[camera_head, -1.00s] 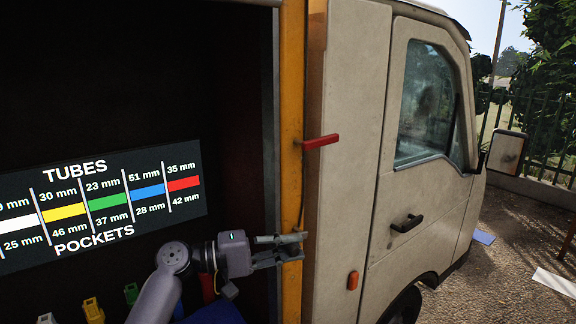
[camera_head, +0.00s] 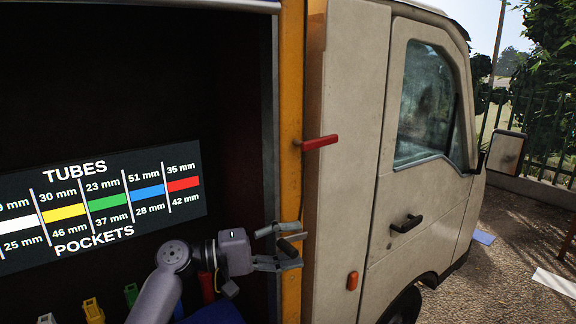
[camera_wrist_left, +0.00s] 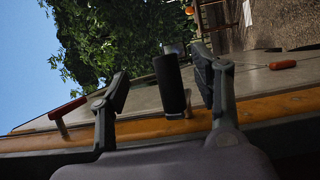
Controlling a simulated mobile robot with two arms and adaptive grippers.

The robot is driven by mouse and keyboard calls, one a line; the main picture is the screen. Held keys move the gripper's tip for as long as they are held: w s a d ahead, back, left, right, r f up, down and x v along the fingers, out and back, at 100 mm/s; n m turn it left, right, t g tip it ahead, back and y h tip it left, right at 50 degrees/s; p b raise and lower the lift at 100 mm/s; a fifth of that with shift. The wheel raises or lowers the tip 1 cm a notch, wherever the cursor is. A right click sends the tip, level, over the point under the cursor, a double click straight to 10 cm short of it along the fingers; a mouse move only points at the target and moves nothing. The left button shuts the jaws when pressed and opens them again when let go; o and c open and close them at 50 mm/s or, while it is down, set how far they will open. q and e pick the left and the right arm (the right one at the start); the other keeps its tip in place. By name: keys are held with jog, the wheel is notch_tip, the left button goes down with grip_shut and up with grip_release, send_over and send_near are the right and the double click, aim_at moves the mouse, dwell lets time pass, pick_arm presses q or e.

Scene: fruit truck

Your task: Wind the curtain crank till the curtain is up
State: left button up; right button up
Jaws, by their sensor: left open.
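My left gripper (camera_head: 288,247) is open in front of the yellow post at the truck opening's right edge. A dark cylindrical crank handle (camera_wrist_left: 170,85) stands between its spread fingers in the left wrist view, with gaps on both sides. In the head view the handle (camera_head: 293,238) shows as a short dark piece between the fingers. The crank's arm is mostly hidden. A grey-blue bar (camera_head: 215,6), perhaps the curtain's lower edge, crosses the top of the dark opening. My right gripper is not in view.
A red lever (camera_head: 320,142) sticks out from the yellow post (camera_head: 290,100) above my gripper. The truck's cab door (camera_head: 415,150) is to the right. A sign (camera_head: 105,205) with coloured bars stands inside the opening, above several coloured pieces.

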pick_arm(q)
jog(key=shift+a, duration=0.15)
jog(key=b+v, duration=0.1)
jog(key=v, duration=0.6)
jog(key=shift+s+a, duration=0.2)
jog(key=shift+a, duration=0.2)
dwell(0.3)
jog(key=shift+f, duration=0.1)
